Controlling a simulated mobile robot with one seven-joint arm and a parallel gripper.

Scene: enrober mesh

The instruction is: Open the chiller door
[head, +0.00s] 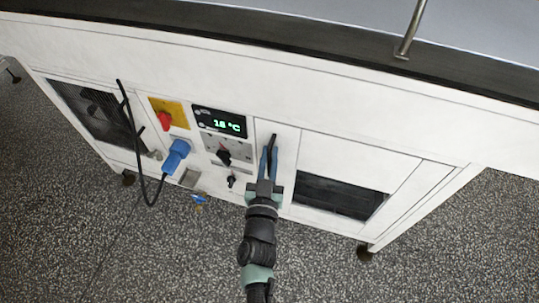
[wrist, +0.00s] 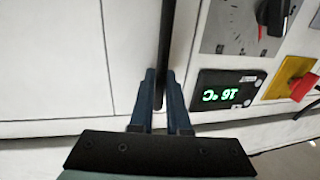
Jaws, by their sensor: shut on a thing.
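The chiller is a white cabinet with several front panels. A dark upright bar handle (head: 273,141) stands on its front, right of the green-lit temperature display (head: 219,122). The white front panel (head: 345,158) right of the handle looks flush with the cabinet, with no gap showing. My gripper (head: 268,160) is shut on the handle, one blue finger on each side. In the wrist view the handle (wrist: 167,45) runs down between the fingers of my gripper (wrist: 162,82). The fingers hide part of the handle.
Left of the handle are control knobs (head: 224,156), a red switch on a yellow plate (head: 168,114) and a blue plug (head: 176,155) with a hanging black cable. A dark vent (head: 338,196) sits at lower right. Speckled floor (head: 430,265) in front is clear.

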